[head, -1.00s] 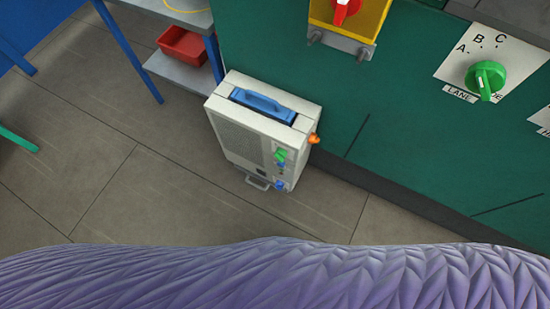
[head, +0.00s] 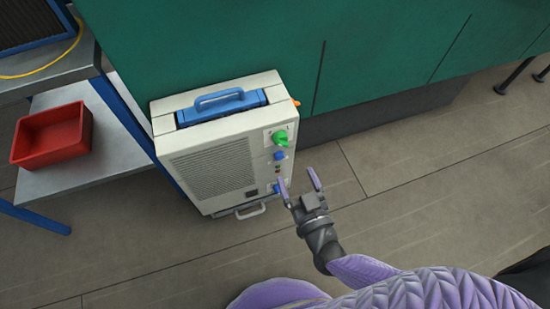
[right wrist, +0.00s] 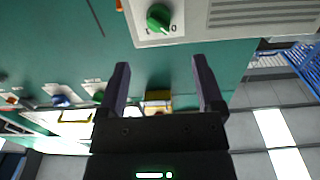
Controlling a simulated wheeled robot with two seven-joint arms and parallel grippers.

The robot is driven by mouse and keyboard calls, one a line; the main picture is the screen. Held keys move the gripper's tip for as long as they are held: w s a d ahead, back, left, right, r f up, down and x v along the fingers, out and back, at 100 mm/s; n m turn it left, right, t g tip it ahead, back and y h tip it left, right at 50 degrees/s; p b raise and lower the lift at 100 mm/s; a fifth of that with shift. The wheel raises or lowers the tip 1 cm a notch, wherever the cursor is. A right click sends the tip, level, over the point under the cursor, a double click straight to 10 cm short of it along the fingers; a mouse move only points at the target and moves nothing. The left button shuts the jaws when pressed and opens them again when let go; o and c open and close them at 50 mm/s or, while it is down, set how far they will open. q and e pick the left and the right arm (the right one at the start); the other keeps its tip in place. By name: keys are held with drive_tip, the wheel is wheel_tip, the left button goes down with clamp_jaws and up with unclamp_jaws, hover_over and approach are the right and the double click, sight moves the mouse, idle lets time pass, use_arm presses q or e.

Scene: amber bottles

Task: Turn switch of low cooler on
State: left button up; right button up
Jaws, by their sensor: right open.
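The low cooler (head: 215,150) is a white box on the floor with a blue top handle, a grille and a control strip on its right side. Its green switch (head: 281,138) sits near the top of that strip; the right wrist view shows it too (right wrist: 158,18), between marks 1 and 0. I cannot tell surely which mark it points at. My right gripper (head: 299,180) is open and empty, below and to the right of the switch, apart from it. In the right wrist view its fingers (right wrist: 160,65) are spread, with the switch beyond their tips. My left gripper is not in view.
A blue knob (head: 280,155) is just below the switch. A green cabinet wall (head: 370,50) stands behind the cooler. A grey shelf (head: 120,150) with a red bin (head: 52,135) is at left.

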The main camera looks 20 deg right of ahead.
sight(283, 146)
drive_tip(key=w+b, duration=0.3)
drive_tip(key=w, duration=0.6)
drive_tip(key=shift+w, duration=0.4)
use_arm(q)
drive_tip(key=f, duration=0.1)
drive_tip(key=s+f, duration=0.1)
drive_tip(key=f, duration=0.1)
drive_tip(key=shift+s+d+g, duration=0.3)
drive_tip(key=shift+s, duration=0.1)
use_arm(e)
drive_tip(key=c, duration=0.4)
drive_tip(key=shift+a, duration=0.1)
drive_tip(key=c, duration=0.7)
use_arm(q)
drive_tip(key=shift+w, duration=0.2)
use_arm(e)
clamp_jaws()
